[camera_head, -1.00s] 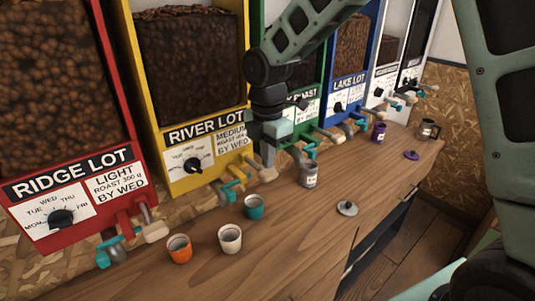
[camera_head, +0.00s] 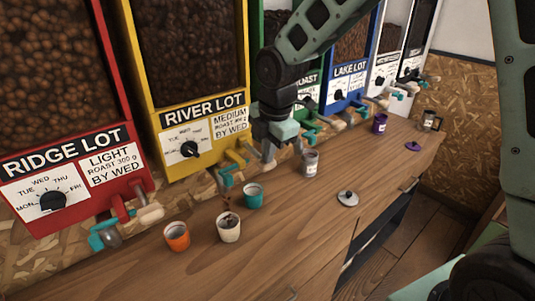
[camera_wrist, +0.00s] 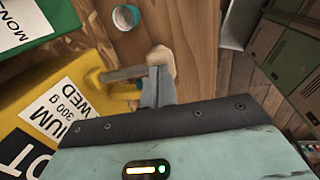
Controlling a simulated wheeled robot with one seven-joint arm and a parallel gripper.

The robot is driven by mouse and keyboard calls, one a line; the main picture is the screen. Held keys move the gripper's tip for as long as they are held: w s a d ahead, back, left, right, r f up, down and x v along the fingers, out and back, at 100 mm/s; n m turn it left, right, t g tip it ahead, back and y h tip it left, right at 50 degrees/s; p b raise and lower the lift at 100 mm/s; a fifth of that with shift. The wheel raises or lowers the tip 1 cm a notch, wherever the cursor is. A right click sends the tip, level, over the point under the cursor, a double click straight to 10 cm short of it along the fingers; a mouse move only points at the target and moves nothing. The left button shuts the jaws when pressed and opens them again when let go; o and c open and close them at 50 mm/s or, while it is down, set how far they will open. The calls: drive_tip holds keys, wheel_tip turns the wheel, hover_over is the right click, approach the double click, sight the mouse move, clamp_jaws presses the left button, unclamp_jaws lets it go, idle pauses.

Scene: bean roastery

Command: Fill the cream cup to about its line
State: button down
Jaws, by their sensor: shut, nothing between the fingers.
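The cream cup (camera_head: 228,232) stands upright on the counter between an orange cup (camera_head: 177,236) and a teal cup (camera_head: 253,195). A thin stream of dark beans (camera_head: 228,206) falls toward it from the River Lot spout. Beans show at its mouth; I cannot read its line or level. The yellow River Lot hopper (camera_head: 187,103) has a teal outlet part (camera_head: 226,176) above the cup. My gripper (camera_head: 268,151) is shut and empty, beside the River Lot's cream-coloured handle (camera_wrist: 161,62). In the wrist view the fingers (camera_wrist: 155,92) are against or very near it; contact is unclear.
The red Ridge Lot hopper (camera_head: 62,165) stands left, with the blue Lake Lot hopper (camera_head: 347,85) farther right.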

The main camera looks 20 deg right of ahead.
sight(271, 164)
drive_tip(key=shift+s+f+t+y+b, duration=0.2)
drive_tip(key=shift+f+t+y+b, duration=0.1)
drive_tip(key=shift+f+t+b, duration=0.7)
drive_tip(key=shift+f, duration=0.7)
drive_tip(key=shift+s+d+f, duration=0.1)
drive_tip(key=shift+s+f, duration=0.1)
drive_tip(key=shift+f, duration=0.2)
idle(1.7)
